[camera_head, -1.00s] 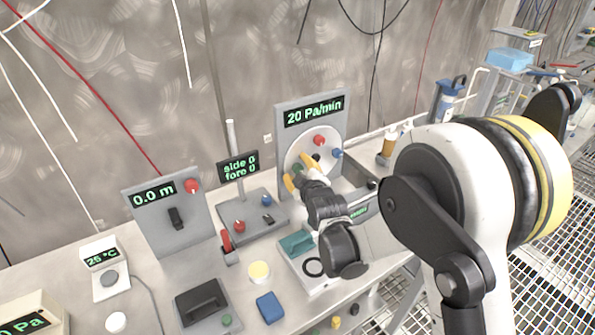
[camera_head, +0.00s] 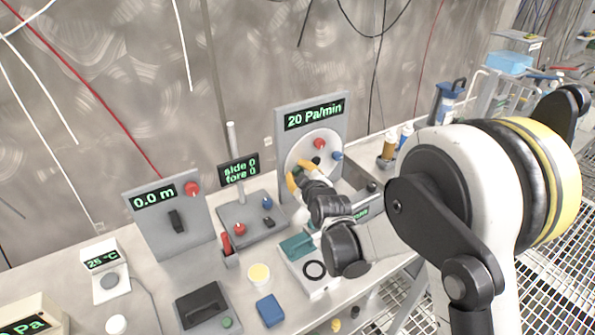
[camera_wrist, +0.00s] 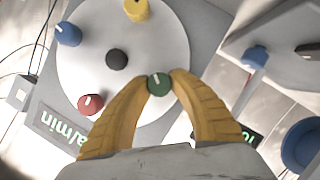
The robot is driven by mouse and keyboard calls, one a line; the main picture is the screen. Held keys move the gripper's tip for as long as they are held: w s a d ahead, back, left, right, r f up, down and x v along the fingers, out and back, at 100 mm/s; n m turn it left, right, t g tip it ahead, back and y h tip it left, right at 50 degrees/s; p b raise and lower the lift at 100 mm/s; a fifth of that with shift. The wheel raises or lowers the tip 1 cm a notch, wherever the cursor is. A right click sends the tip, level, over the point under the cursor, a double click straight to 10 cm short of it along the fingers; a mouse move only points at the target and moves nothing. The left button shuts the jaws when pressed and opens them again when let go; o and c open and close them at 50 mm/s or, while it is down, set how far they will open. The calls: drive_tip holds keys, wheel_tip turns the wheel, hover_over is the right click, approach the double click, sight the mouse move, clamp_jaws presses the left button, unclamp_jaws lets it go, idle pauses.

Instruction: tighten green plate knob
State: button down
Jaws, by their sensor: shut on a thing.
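The green knob (camera_wrist: 159,84) sits near the rim of a round white plate (camera_wrist: 83,62) in the wrist view, with a pale mark on its top. My gripper (camera_wrist: 159,86) has its two yellow fingers closed around the green knob, one on each side. In the head view, my gripper (camera_head: 300,178) is at the front of the upright panel (camera_head: 336,124) reading "20 Pa/min". There the green knob is hidden behind the fingers. The plate also carries a red knob (camera_wrist: 91,104), a blue knob (camera_wrist: 68,34), a yellow knob (camera_wrist: 136,10) and a dark centre knob (camera_wrist: 117,60).
Left of the panel stand a side/fore display (camera_head: 238,170) and a "0.0 m" panel (camera_head: 165,222). In front lie a teal-handled box (camera_head: 297,246), a yellow-topped cup (camera_head: 259,273) and a blue block (camera_head: 270,309). Bottles (camera_head: 389,146) stand right of the panel.

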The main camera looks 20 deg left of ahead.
drive_tip(key=m+g+y, duration=0.1)
drive_tip(key=m+g, duration=0.1)
drive_tip(key=m, duration=0.1)
drive_tip(key=shift+d+m, duration=0.1)
drive_tip(key=shift+m, duration=0.2)
drive_tip(key=m+g+y, duration=0.1)
drive_tip(key=m+g, duration=0.1)
drive_tip(key=m, duration=0.1)
drive_tip(key=shift+y, duration=0.3)
idle(0.3)
drive_tip(key=c, duration=1.1)
unclamp_jaws()
drive_tip(key=v, duration=1.2)
